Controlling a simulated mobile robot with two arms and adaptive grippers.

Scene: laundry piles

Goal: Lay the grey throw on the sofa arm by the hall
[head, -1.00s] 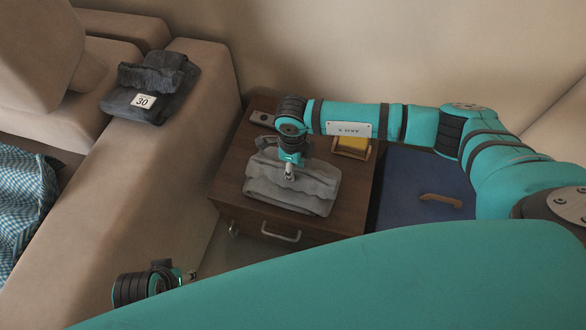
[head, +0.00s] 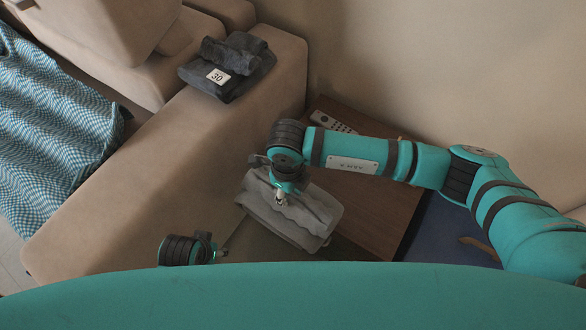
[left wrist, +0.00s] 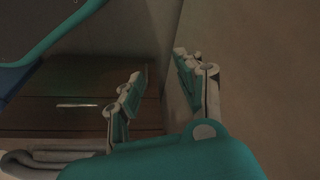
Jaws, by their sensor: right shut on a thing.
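The grey throw (head: 305,215) is a light grey folded bundle. My right gripper (head: 281,201) is shut on its upper left part, and the throw hangs past the left edge of the wooden side table. The beige sofa arm (head: 150,165) runs diagonally to the left of the throw, a short gap away. A dark folded cloth (head: 245,58) with a white "30" tag (head: 218,76) lies on the arm's far end. My left gripper (head: 220,253) is low beside the sofa arm; in the left wrist view its fingers (left wrist: 160,80) are apart and empty.
The side table (head: 375,205) carries a remote (head: 333,122) at its back. A dark blue surface (head: 450,232) is to its right. A blue-and-white patterned cloth (head: 45,130) lies on the sofa seat. The near stretch of the sofa arm is bare.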

